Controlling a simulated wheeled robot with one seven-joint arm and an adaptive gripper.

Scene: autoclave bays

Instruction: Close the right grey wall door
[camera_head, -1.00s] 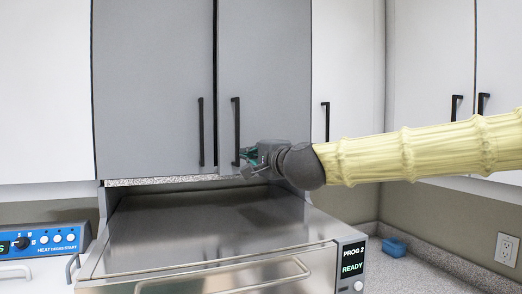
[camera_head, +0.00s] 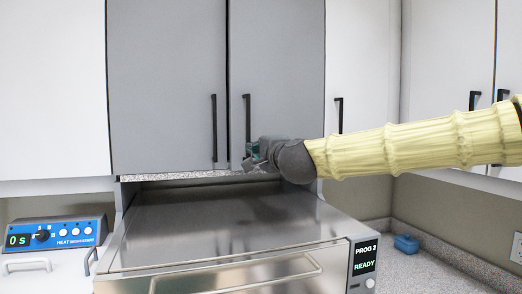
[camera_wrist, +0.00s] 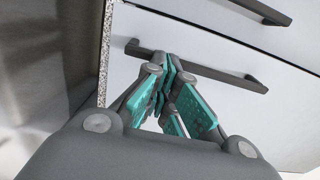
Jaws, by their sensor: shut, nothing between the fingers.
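The right grey wall door (camera_head: 283,75) hangs beside the left grey door (camera_head: 165,75). The two look flush, with a narrow dark gap between them. The right door's black bar handle (camera_head: 248,115) is upright near that gap. It also shows in the wrist view (camera_wrist: 220,73). My gripper (camera_head: 252,157), with teal finger pads, is at the handle's lower end. In the wrist view my gripper's fingers (camera_wrist: 168,75) are together and empty, close in front of the handle. I cannot tell whether they touch it. My gripper hides the door's lower edge there.
A steel autoclave (camera_head: 220,225) stands just below the doors. A blue heater unit (camera_head: 55,235) is at the left. White cupboards (camera_head: 450,70) flank the doors.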

